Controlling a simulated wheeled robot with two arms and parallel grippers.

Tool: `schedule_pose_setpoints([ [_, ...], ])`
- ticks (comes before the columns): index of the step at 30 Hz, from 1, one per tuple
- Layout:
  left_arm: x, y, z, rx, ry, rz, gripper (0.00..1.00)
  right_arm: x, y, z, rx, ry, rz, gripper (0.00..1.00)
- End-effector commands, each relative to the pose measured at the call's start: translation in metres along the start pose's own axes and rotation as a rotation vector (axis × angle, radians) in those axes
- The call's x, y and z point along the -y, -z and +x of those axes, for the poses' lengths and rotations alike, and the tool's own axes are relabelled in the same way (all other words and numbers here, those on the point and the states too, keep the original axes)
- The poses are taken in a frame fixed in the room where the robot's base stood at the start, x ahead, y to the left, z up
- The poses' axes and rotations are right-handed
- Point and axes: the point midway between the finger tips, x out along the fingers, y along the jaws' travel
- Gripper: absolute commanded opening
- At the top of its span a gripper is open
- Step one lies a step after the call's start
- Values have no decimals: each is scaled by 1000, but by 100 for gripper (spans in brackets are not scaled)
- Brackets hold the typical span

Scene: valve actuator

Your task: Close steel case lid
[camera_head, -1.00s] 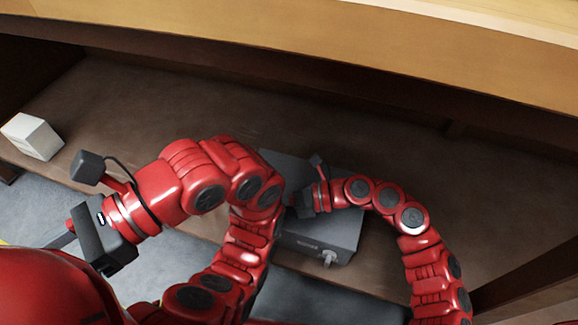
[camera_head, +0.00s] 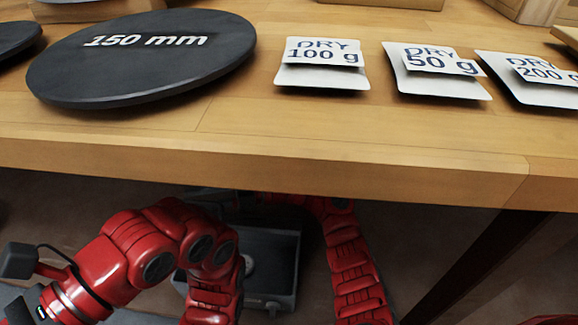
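The dark grey steel case (camera_head: 285,268) lies on the low shelf, beneath the front edge of the wooden table in the head view. I look into its open body, where a pale round part shows beside my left arm. A dark grey surface behind it may be the lid, but the table edge and my arm hide most of it. My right gripper (camera_head: 238,203) is at the back of the case, just under the table edge; its fingers are unclear. My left gripper (camera_head: 18,312) is at the bottom left corner, mostly cut off, away from the case.
The wooden table (camera_head: 400,165) overhangs the shelf and limits room above the case. On it are a black disc (camera_head: 140,60) marked 150 mm and white packets marked DRY 100 g (camera_head: 322,65), 50 g (camera_head: 437,70) and 200 g (camera_head: 535,78). A dark table leg (camera_head: 480,260) stands to the right.

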Motion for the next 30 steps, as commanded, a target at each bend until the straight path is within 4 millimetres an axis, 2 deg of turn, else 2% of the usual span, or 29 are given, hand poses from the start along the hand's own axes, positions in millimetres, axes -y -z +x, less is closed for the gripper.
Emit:
schedule_pose_setpoints([
  [6, 2, 26, 1, 0, 0, 0, 56, -23, -35, -13, -1, -97, 209, 27],
  [17, 5, 76, 2, 0, 0, 0, 56, -42, -84, -34, -6, -219, 491, 27],
  [19, 5, 73, 2, 0, 0, 0, 56, -44, -84, -48, -1, -223, 507, 27],
  [23, 6, 77, 2, 0, 0, 0, 56, -37, -83, -77, 0, -222, 505, 27],
  [30, 7, 101, 3, 0, 0, 0, 56, -23, -81, -129, 0, -221, 499, 27],
])
